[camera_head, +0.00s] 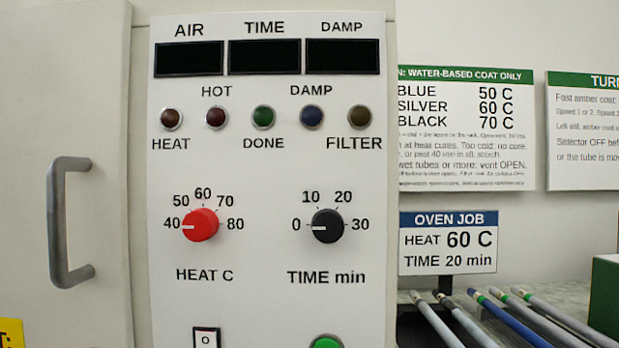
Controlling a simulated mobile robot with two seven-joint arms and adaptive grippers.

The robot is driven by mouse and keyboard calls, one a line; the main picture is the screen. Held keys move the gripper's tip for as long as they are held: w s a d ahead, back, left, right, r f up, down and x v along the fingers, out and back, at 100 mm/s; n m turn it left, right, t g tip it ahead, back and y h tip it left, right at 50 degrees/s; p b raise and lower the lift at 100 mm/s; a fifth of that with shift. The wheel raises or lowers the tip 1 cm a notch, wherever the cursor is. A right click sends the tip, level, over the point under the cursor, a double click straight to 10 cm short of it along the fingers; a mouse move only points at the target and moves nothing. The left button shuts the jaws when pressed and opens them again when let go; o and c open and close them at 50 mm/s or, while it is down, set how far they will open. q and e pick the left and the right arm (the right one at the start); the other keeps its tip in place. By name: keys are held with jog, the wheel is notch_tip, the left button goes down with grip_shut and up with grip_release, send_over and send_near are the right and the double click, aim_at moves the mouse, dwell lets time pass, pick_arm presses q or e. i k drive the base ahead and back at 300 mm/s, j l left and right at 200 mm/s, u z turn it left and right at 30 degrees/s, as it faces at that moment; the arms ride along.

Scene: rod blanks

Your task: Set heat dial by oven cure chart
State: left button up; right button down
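The red HEAT C dial (200,225) is on the white oven panel (270,200); its white mark points left at 40 on a scale from 40 to 80. The black TIME min dial (328,226) has its mark at 0. The cure chart (466,128) on the wall lists BLUE 50 C, SILVER 60 C and BLACK 70 C; its left edge is hidden behind the panel. The OVEN JOB card (448,242) below reads HEAT 60 C, TIME 20 min. Neither gripper is in view.
Dark AIR, TIME and DAMP displays (264,57) and several unlit lamps sit above the dials. A switch (206,338) and green button (326,342) are below. The oven door handle (66,222) juts out at left. Several rods (510,320) lie at lower right beside a green box (605,298).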

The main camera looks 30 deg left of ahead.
aim_at(201, 224)
jog(key=l+u, duration=0.3)
jog(key=k+l+u, duration=0.15)
jog(key=l+u, duration=0.15)
jog(key=l, duration=0.15)
jog(key=k+l+u, duration=0.1)
jog(key=l+u, duration=0.15)
jog(key=k+l+u, duration=0.15)
jog(key=l+u, duration=0.15)
jog(key=l, duration=0.1)
